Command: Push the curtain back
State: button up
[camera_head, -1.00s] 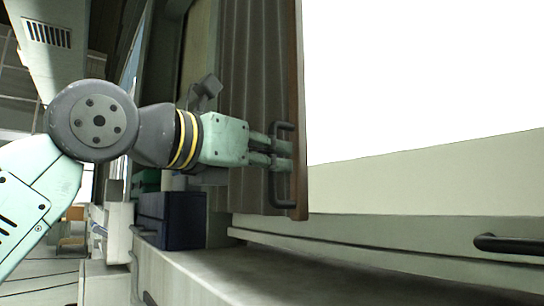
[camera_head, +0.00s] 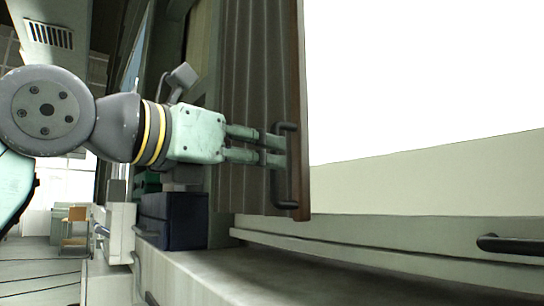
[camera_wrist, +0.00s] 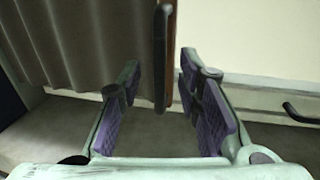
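The pleated grey-brown curtain (camera_head: 245,70) hangs gathered at the left of the bright opening, with a reddish-brown bar along its right edge. A dark upright handle (camera_head: 290,190) is fixed near that edge. The wrist view shows the curtain (camera_wrist: 85,35) at left and the handle (camera_wrist: 161,50) near the middle. My gripper (camera_head: 280,151) is at the handle, pointing right in the head view. In the wrist view my gripper (camera_wrist: 160,68) has its purple-padded fingers well apart, one on each side of the handle's lower part. Whether a finger touches it, I cannot tell.
A pale ledge (camera_head: 210,275) runs below the curtain. A dark blue box (camera_head: 175,220) stands on it at left, beside a white unit (camera_head: 120,230). Another dark handle (camera_head: 510,245) is on the pale panel at right. The ledge right of the box looks clear.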

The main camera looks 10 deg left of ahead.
jog(key=v, duration=0.8)
jog(key=shift+s+a+f, duration=0.1)
